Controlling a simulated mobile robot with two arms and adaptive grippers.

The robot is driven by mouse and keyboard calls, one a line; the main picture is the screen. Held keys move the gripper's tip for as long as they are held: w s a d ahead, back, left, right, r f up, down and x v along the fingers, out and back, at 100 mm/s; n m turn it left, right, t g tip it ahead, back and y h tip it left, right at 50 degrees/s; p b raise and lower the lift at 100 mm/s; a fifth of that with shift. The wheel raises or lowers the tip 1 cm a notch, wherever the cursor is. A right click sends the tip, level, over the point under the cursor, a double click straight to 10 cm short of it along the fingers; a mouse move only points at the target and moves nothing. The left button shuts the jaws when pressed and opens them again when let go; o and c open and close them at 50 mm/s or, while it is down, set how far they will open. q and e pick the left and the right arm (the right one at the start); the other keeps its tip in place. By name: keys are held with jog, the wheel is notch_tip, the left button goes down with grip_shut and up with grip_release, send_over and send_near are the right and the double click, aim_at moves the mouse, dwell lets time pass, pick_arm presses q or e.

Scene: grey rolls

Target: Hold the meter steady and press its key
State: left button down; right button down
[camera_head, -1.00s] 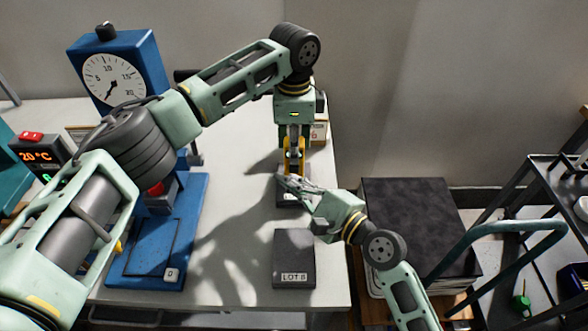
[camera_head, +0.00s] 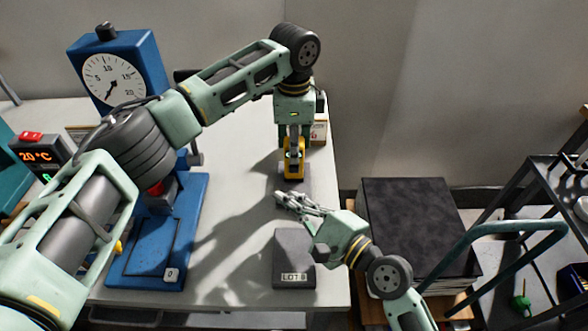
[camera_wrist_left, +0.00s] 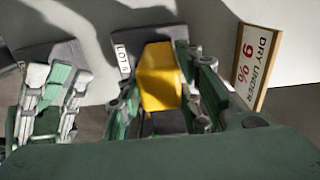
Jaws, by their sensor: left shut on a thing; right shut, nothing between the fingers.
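The yellow meter (camera_head: 293,172) stands at the dark grey block (camera_head: 304,186) near the table's right side. My left gripper (camera_head: 294,143) comes down from above and is shut on the meter. In the left wrist view the meter (camera_wrist_left: 160,78) sits between the left fingers; its key and display are not clear there. A small green light shows on its near side in the head view. My right gripper (camera_head: 281,200) is shut and empty, just in front of the meter and apart from it. It also shows at the left of the left wrist view (camera_wrist_left: 50,90).
A second grey block (camera_head: 293,252) labelled LOT lies nearer, partly beside my right wrist. A blue dial gauge stand (camera_head: 150,60) is at the left. A "DRY UNDER 9 %" sign (camera_wrist_left: 252,65) stands close by. A dark stack (camera_head: 415,225) and cart (camera_head: 560,185) are at the right.

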pick_arm(q)
jog(key=c, duration=1.2)
grip_release()
jog(key=shift+r, duration=0.1)
notch_tip(320, 180, up, 12)
jog(key=shift+f, duration=0.1)
